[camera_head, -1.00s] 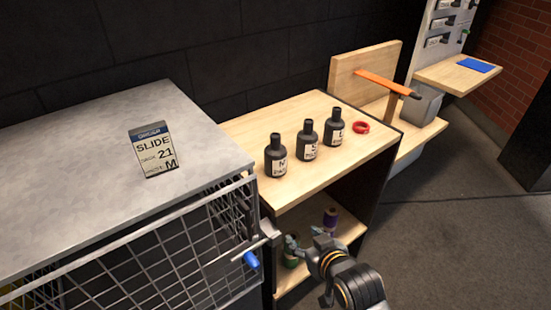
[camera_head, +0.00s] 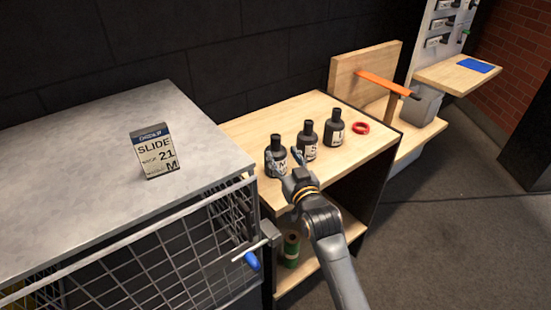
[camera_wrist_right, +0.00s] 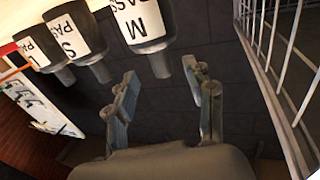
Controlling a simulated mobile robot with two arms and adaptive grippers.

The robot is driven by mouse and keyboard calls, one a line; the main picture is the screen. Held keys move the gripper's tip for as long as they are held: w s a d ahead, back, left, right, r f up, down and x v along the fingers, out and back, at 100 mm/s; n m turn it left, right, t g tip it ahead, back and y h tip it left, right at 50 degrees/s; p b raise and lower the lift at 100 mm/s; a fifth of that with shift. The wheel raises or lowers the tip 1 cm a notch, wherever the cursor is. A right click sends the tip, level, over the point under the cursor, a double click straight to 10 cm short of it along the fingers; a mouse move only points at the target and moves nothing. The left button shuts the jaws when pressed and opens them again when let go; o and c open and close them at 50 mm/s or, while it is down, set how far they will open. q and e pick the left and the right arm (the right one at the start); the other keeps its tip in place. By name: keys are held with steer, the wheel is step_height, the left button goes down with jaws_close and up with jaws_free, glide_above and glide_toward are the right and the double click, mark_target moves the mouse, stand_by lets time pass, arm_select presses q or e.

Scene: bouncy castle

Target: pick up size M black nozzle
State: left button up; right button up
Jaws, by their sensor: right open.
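The size M black nozzle (camera_head: 274,163) is a dark bottle-shaped piece with a white label, upright at the left end of a row on the wooden shelf top. In the right wrist view the M nozzle (camera_wrist_right: 140,22) appears upside down, just beyond the fingertips. My right gripper (camera_head: 284,160) is open and empty, close to the M nozzle at its front right; its fingers cover part of the label. In the wrist view both fingers of my right gripper (camera_wrist_right: 160,78) are spread apart with the nozzle's neck near the gap. My left gripper is not in view.
The S nozzle (camera_head: 307,144) and L nozzle (camera_head: 334,130) stand close to the right. A red ring (camera_head: 361,128) lies beyond them. A green roll (camera_head: 291,248) is on the lower shelf.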

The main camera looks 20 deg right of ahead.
mark_target(277, 147)
steer(key=shift+w+a+f+p, duration=0.1)
steer(key=shift+w+p, duration=0.3)
steer(key=shift+w, duration=2.75)
jaws_close()
